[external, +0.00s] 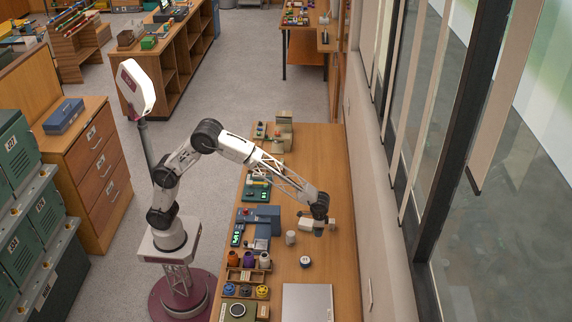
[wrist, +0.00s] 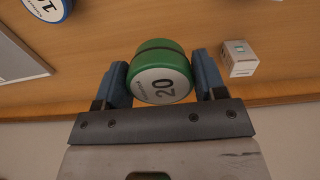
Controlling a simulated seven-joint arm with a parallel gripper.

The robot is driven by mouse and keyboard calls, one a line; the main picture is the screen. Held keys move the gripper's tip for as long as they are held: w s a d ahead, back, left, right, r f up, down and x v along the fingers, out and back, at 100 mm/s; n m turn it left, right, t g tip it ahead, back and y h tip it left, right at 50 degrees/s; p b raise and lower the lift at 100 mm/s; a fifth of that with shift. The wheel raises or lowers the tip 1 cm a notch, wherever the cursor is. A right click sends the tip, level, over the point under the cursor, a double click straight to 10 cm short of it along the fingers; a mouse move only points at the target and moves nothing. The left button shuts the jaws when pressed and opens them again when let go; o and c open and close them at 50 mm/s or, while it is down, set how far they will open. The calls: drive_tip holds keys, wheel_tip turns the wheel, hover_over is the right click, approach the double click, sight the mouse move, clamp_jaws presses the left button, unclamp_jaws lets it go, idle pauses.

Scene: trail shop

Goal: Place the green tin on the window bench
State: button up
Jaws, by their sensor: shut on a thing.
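The green tin (wrist: 162,72), with a pale face marked "20" and a dark band, sits between the two blue fingers of my gripper (wrist: 162,82) in the wrist view. My gripper is shut on it. In the external view my gripper (external: 318,224) is low over the wooden bench (external: 322,160) beside the window wall. The tin cannot be made out there, hidden by the gripper. The wood also fills the wrist view behind the tin (wrist: 100,50). I cannot tell whether the tin touches the wood.
A blue-rimmed tin (external: 305,262), a pale cylinder (external: 290,238) and a silver panel (external: 307,302) are near my gripper. A small white box (wrist: 238,58) is close to the right finger. Spools in a wooden rack (external: 248,274) line the left edge. The bench beyond my gripper is fairly clear.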

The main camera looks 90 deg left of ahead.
drive_tip(key=shift+d, duration=0.7)
hover_over(317, 247)
drive_tip(key=shift+s+a+f, duration=0.1)
drive_tip(key=shift+f, duration=3)
drive_tip(key=shift+f, duration=1.85)
drive_tip(key=shift+f, duration=0.15)
drive_tip(key=o, duration=0.9)
